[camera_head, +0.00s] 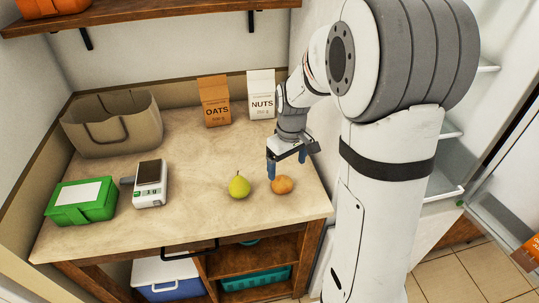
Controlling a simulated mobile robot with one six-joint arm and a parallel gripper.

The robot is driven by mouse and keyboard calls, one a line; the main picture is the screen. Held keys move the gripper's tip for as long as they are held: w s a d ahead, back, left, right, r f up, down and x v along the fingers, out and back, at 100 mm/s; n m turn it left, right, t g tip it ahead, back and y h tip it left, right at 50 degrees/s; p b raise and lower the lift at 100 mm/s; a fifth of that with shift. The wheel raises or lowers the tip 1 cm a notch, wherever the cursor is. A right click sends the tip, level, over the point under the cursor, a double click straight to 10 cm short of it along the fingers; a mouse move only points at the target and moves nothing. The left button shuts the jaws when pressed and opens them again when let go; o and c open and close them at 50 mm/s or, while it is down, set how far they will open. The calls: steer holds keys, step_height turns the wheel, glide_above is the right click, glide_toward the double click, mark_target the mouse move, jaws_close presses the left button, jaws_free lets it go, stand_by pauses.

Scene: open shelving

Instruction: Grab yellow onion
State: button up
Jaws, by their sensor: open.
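The yellow onion (283,185) is a small round orange-brown thing on the countertop, near its front right part. My gripper (287,166) has blue fingers and is open. It hangs just above and behind the onion in the picture, pointing down, with nothing seen between its fingers. One finger shows clearly at the left, and the other is at the right. I cannot tell the exact height of the fingertips above the counter.
A yellow-green pear (239,186) lies just left of the onion. The oats bag (214,103) and nuts bag (261,95) stand behind. A scale (150,184), green box (82,203) and fabric basket (112,126) are at left. The counter (195,150) is clear in the middle.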

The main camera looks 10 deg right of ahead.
mark_target(282, 181)
steer(key=w+f, duration=0.2)
steer(key=shift+w+f+n+g+p, duration=0.25)
steer(key=shift+w+n+g+p, duration=0.05)
steer(key=shift+w+n, duration=0.1)
steer(key=f, duration=0.4)
steer(key=f+p, duration=0.1)
steer(key=f, duration=0.2)
steer(key=shift+a+f, duration=0.2)
steer(key=shift+f, duration=0.15)
steer(key=shift+s, duration=0.1)
steer(key=c, duration=1.1)
steer(key=shift+r, duration=0.1)
steer(key=shift+c, duration=0.2)
